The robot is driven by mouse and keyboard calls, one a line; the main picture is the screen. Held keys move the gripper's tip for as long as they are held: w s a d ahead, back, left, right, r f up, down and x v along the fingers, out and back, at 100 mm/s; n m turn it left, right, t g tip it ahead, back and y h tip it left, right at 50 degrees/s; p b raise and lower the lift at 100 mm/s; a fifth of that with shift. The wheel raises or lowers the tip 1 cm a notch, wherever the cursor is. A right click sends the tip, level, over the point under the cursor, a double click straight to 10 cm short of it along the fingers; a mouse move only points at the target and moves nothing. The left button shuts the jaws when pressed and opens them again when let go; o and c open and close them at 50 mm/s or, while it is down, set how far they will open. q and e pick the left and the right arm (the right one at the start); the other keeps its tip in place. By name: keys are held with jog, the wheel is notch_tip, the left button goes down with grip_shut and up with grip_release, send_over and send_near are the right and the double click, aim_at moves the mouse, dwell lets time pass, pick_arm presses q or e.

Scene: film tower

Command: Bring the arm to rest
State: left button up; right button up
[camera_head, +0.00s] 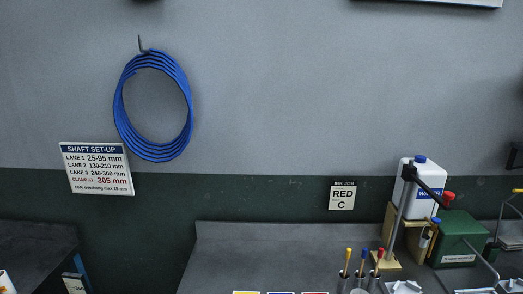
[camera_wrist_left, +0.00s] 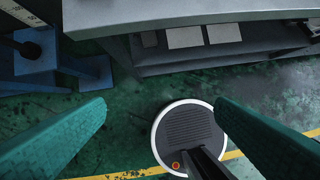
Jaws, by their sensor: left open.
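My left gripper (camera_wrist_left: 160,118) shows in the left wrist view as two green fingers spread wide apart. It is open, with nothing between the fingers, and it points down toward the green floor. My round base (camera_wrist_left: 187,130) is below it, partly behind the right finger. Neither of my grippers nor my arms shows in the head view. My right gripper is in neither view.
A grey workbench (camera_head: 240,262) stands against the wall, with a white water container (camera_head: 425,185), a green box (camera_head: 458,238) and several upright tools. A blue hose coil (camera_head: 186,110) hangs on the wall. In the left wrist view, a bench edge (camera_wrist_left: 200,17) and blue stand (camera_wrist_left: 35,62) lie beyond the fingers.

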pick_arm(q)
jog(key=s+a+f+g+y+b, duration=0.1)
jog(key=s+f+b, duration=0.15)
jog(key=f, duration=1.25)
jog(key=s+a+f+b, duration=0.1)
jog(key=s+a+f, duration=0.15)
jog(key=f, duration=1.25)
jog(key=s+a+f+g+b, duration=0.1)
jog(key=s+a+f, duration=0.1)
jog(key=s+f, duration=1.3)
jog(key=shift+s+f+b, duration=0.3)
jog(key=shift+s+f, duration=0.1)
jog(key=shift+f, duration=0.4)
jog(key=shift+o, duration=0.4)
